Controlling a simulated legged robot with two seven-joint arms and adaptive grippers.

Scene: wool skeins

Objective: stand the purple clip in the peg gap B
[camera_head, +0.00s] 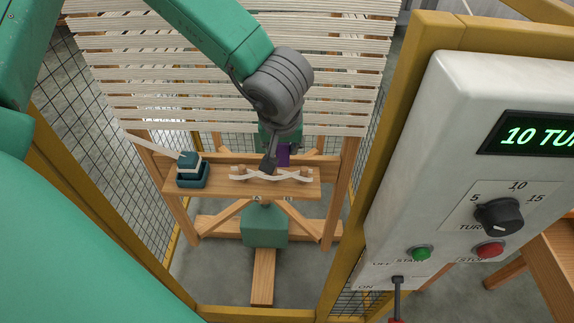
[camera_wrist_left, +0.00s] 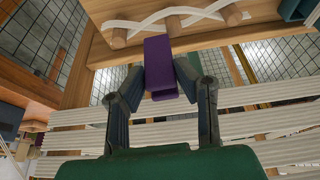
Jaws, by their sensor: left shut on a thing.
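The purple clip (camera_head: 284,154) is between the fingers of my left gripper (camera_head: 271,163), above the wooden peg board (camera_head: 215,183). In the left wrist view my left gripper (camera_wrist_left: 160,76) is shut on the clip (camera_wrist_left: 160,55), whose far end reaches toward the pegs. Wooden pegs, among them a left (camera_wrist_left: 119,38), a middle (camera_wrist_left: 173,25) and a right one (camera_wrist_left: 232,14), stand on the board with white yarn (camera_wrist_left: 147,20) woven around them. The clip appears apart from the board. No gap letters are readable, so I cannot tell which gap is B. My right gripper is not in view.
A yellow-framed control panel (camera_head: 440,150) is at the right, and mesh fencing (camera_head: 100,130) at the left.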

